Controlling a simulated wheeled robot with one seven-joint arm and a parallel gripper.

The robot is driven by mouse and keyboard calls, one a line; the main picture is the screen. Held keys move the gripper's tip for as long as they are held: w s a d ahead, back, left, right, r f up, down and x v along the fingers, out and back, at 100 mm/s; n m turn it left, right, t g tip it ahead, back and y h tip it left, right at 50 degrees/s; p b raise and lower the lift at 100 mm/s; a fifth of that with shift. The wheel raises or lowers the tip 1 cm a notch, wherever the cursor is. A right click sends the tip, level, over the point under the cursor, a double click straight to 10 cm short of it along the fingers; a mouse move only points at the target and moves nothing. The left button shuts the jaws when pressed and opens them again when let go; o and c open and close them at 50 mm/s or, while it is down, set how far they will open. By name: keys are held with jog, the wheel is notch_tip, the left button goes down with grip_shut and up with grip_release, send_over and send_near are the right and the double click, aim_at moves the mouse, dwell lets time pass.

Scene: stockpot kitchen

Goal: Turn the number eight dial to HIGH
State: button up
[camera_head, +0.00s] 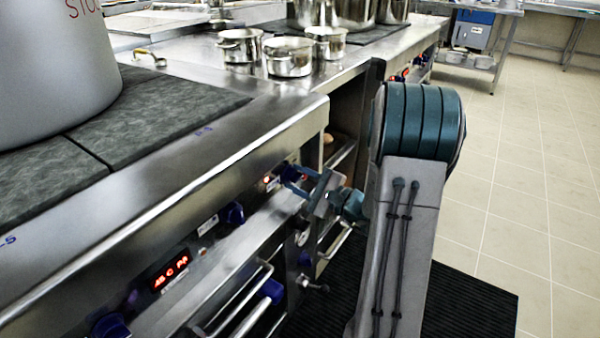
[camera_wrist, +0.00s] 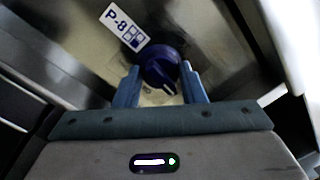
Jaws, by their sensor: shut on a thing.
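The number eight dial (camera_wrist: 160,68) is a dark blue round knob with a pale pointer mark, on the steel front panel beside a white label (camera_wrist: 124,26) reading P-8. In the wrist view my gripper (camera_wrist: 160,80) has its two blue fingers on either side of the dial, shut on it. The pointer mark faces down toward the gripper's palm. In the head view my gripper (camera_head: 296,180) reaches the stove front at the dial, which shows as a blue spot (camera_head: 287,172) partly hidden by the fingers. The HIGH marking cannot be read.
Another blue dial (camera_head: 234,213) and a red-lit display (camera_head: 171,270) sit nearer on the panel. Oven handles (camera_head: 240,300) jut out below. A large stockpot (camera_head: 50,70) stands on the dark cooktop (camera_head: 160,115). Small steel pots (camera_head: 289,58) stand farther back. Tiled floor (camera_head: 540,200) lies open at right.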

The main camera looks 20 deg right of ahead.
jog(key=m+p, duration=0.4)
jog(key=m+h+p, duration=0.1)
jog(key=m, duration=0.2)
jog(key=shift+r+p, duration=0.3)
jog(key=shift+p, duration=0.1)
jog(key=m+p, duration=0.6)
jog(key=p, duration=0.1)
jog(key=shift+r+m, duration=0.15)
jog(key=shift+m, duration=0.15)
jog(key=m+h+p, duration=0.1)
jog(key=m+p, duration=0.5)
jog(key=p, duration=0.1)
jog(key=shift+p, duration=0.35)
jog(key=m+p, duration=0.3)
jog(key=shift+m+g, duration=0.3)
jog(key=shift+m+p, duration=1.1)
jog(key=o, duration=1)
jog(key=shift+f, duration=0.2)
